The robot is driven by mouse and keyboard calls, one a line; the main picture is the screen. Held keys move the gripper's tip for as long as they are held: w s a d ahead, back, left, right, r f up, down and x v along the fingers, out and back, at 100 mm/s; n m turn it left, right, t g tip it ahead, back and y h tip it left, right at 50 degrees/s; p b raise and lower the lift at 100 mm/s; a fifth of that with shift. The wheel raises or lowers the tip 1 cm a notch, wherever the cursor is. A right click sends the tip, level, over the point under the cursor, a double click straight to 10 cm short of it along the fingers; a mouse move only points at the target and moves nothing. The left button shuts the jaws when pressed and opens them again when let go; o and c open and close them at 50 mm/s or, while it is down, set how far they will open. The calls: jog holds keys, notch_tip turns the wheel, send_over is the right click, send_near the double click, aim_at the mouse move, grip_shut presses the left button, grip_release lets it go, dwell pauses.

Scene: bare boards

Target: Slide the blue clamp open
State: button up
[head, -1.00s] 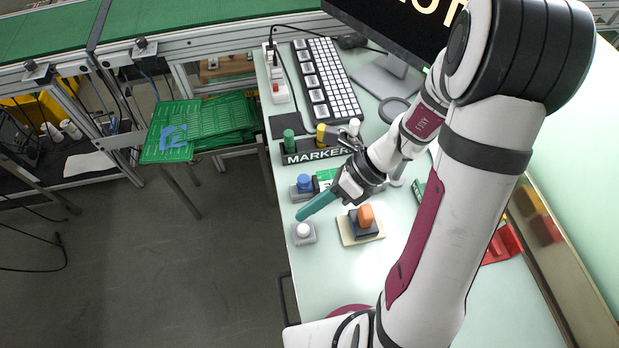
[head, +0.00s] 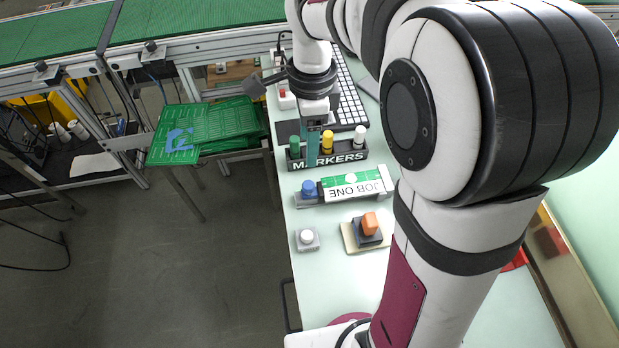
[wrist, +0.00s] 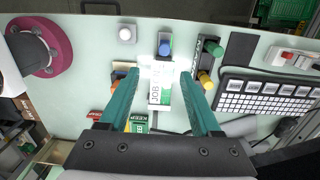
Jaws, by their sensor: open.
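In the wrist view the blue clamp (wrist: 165,47) shows beyond the fingertips, at the far end of the board (wrist: 160,92). My gripper (head: 312,160) points down in front of the marker rack, farther back than the clamp and apart from it. In the wrist view my gripper (wrist: 160,75) has its two teal fingers wide apart with nothing between them. A bright glare covers part of the board there.
The MARKERS rack (head: 347,157) holds green, yellow and white markers close by my gripper. A white knob on a grey base (head: 307,238) and an orange-handled stamp on a pad (head: 369,227) stand nearer. A keyboard (head: 349,98) lies behind.

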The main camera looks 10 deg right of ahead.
aim_at(308, 185)
jog(key=f, duration=1.5)
jog(key=shift+w, duration=0.3)
jog(key=shift+r, duration=0.1)
grip_shut()
dwell(0.4)
